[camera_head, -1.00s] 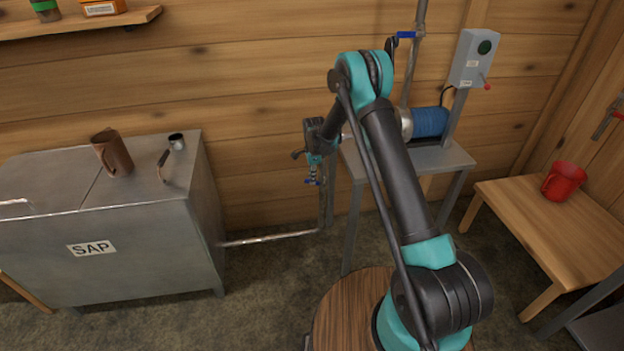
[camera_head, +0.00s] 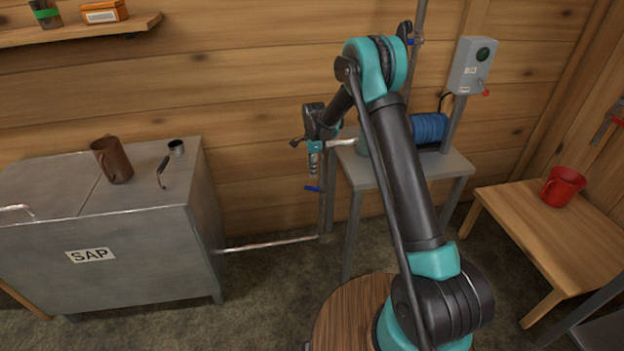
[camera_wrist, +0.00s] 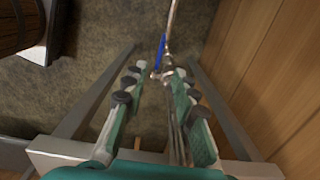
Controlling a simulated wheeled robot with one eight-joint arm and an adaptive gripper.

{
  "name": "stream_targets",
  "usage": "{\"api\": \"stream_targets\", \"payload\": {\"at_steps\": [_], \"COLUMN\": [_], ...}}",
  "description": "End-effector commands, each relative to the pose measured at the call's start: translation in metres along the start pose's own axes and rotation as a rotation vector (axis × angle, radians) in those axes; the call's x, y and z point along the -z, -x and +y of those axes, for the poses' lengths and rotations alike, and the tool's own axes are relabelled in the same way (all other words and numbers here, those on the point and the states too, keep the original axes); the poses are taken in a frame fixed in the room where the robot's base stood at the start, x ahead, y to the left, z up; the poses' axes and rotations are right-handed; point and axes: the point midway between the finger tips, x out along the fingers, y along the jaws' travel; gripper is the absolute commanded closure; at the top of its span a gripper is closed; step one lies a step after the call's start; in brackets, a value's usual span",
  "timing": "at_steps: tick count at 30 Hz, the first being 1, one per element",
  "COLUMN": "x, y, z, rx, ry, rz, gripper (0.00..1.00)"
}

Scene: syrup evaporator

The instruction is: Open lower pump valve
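The lower pump valve's blue handle (camera_head: 312,189) is low beside the pump table and sticks out to the left of the vertical pipe, roughly level. It also shows in the wrist view (camera_wrist: 161,52), beyond my fingertips and between their lines. My gripper (camera_head: 313,170) points down just above the handle, apart from it. In the wrist view my gripper (camera_wrist: 158,80) has its fingers spread with no object held; the vertical pipe runs close to the right finger. The upper valve's blue handle (camera_head: 413,42) is partly hidden behind my arm.
A metal pump table (camera_head: 445,160) with a blue pump (camera_head: 429,128) stands just right of the gripper. A horizontal pipe (camera_head: 270,244) runs to the SAP tank (camera_head: 130,250). The wooden wall is close behind. A red mug (camera_head: 563,186) is on a bench at right.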

Motion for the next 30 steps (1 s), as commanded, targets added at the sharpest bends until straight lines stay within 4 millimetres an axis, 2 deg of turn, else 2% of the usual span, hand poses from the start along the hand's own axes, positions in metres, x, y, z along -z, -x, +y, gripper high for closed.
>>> {"api": "stream_targets", "payload": {"at_steps": [3, 6, 17, 18, 22, 25, 30], "x": [0.0, 0.0, 0.0, 0.0, 0.004, 0.015, 0.046], "y": [0.019, 0.029, 0.036, 0.036, 0.041, 0.055, 0.092], "z": [0.0, 0.0, 0.0, 0.0, 0.003, 0.015, 0.052], "rx": [0.0, 0.0, 0.0, 0.0, 0.004, 0.016, 0.057], "ry": [0.0, 0.0, 0.0, 0.0, 0.013, 0.053, 0.192], "rz": [0.0, 0.0, 0.0, 0.0, 0.0, 0.0, 0.006], "gripper": [0.72, 0.72, 0.72, 0.74, 0.9, 1.0, 1.0]}}
